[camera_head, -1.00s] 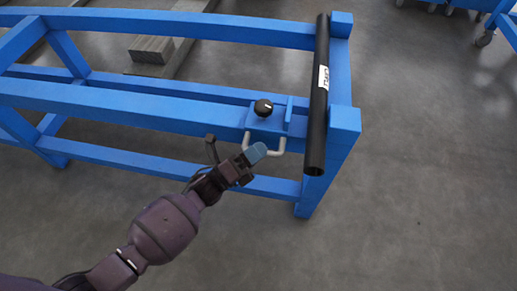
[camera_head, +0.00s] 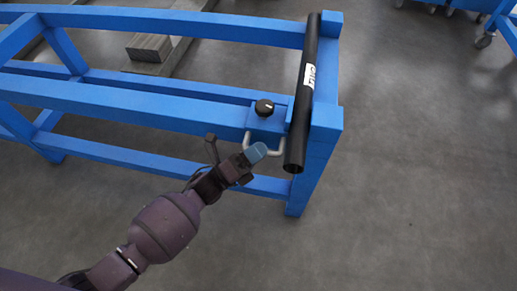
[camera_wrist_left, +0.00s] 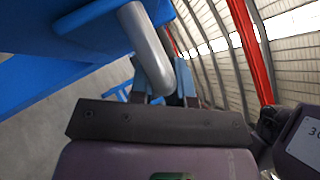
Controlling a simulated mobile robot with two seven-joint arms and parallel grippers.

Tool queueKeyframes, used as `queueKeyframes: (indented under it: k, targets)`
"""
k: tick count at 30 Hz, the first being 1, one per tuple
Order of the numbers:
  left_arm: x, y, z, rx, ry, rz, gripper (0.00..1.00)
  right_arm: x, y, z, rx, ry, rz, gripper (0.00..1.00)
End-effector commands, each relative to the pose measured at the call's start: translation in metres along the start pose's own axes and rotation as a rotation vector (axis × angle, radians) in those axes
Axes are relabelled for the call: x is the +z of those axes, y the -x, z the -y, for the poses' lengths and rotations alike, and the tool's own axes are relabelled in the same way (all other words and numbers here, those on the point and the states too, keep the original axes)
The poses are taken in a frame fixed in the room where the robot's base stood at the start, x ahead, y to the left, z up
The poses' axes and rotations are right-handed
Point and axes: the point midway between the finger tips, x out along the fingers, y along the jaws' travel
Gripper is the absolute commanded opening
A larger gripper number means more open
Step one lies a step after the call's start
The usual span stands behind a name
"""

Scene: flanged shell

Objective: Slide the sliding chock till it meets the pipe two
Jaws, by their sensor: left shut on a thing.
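The sliding chock (camera_head: 267,122) is a blue block with a black knob and a grey bent handle (camera_head: 275,152). It sits on the front blue rail near the frame's right end. The black pipe (camera_head: 302,105) with a white label lies across that end, tilted in the picture. The chock's right side is right up against the pipe in the head view; any thin gap is hidden. My left gripper (camera_head: 256,153) is shut on the handle, in front of the rail. The handle also shows in the left wrist view (camera_wrist_left: 146,50), running down between the fingers. My right gripper is out of view.
The blue frame (camera_head: 120,105) has long rails running left and a post at its right end. Grey beams (camera_head: 150,48) lie on the floor behind it. A blue wheeled cart (camera_head: 490,20) stands at the top right. The floor at right is clear.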

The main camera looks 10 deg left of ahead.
Motion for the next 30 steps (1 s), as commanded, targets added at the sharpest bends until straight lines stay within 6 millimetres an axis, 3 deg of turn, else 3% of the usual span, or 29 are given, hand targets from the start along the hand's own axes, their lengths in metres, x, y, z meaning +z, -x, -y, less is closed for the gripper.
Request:
queueKeyframes:
  k: [3, 4, 8, 20, 30]
  targets:
    - [-0.002, -0.001, 0.000, 0.000, 0.002, -0.001, 0.00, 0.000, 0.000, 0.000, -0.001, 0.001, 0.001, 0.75]
    - [-0.002, -0.001, 0.000, 0.000, 0.002, -0.001, 0.21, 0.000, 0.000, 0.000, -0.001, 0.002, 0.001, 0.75]
    - [-0.002, -0.001, 0.000, 0.000, 0.002, -0.001, 0.41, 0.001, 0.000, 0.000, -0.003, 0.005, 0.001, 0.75]
    - [-0.001, 0.007, 0.000, 0.002, 0.001, 0.001, 0.42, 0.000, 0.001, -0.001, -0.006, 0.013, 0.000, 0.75]
    - [-0.001, 0.064, 0.000, 0.003, 0.001, 0.000, 0.42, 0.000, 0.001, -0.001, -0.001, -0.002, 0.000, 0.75]
